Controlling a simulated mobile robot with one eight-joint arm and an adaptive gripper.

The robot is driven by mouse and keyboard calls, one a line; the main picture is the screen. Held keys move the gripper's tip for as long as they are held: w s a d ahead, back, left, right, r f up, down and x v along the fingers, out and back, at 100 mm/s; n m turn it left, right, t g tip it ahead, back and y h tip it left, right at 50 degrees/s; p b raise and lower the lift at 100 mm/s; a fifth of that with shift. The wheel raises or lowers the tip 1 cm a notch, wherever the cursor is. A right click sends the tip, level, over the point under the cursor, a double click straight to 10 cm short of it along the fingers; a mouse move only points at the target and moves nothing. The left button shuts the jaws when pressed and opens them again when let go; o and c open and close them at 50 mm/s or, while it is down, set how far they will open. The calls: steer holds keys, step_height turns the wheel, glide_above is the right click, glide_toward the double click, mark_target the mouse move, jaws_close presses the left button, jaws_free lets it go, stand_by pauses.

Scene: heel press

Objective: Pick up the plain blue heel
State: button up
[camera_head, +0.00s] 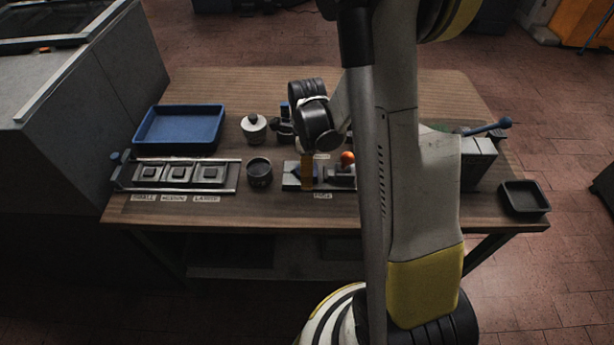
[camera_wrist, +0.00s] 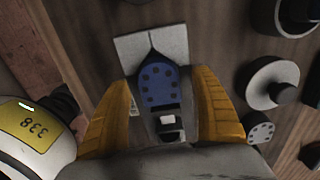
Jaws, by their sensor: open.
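A blue heel-shaped piece (camera_wrist: 157,85) with several dark dots around its face lies between my gripper's fingers in the wrist view. It points into the notch of a light grey block (camera_wrist: 135,50). In the head view, a blue part (camera_head: 297,171) shows at the same block, partly behind a yellow finger. My gripper (camera_wrist: 160,108) is open, with one yellow finger on each side of the blue piece. Whether either finger touches it I cannot tell. A dark part with a white block (camera_wrist: 168,121) sits at its near end.
A white lidded pot (camera_head: 253,128), a dark cup (camera_head: 259,173) and a blue tray (camera_head: 180,108) stand to the left. A labelled rack (camera_head: 180,174) lies at the front left. A small dotted grey piece (camera_wrist: 260,131) lies nearby. A dark tray (camera_head: 524,198) is at the right.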

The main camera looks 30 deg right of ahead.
steer(key=c, duration=1.3)
steer(key=shift+c, duration=0.2)
steer(key=shift+r, duration=0.1)
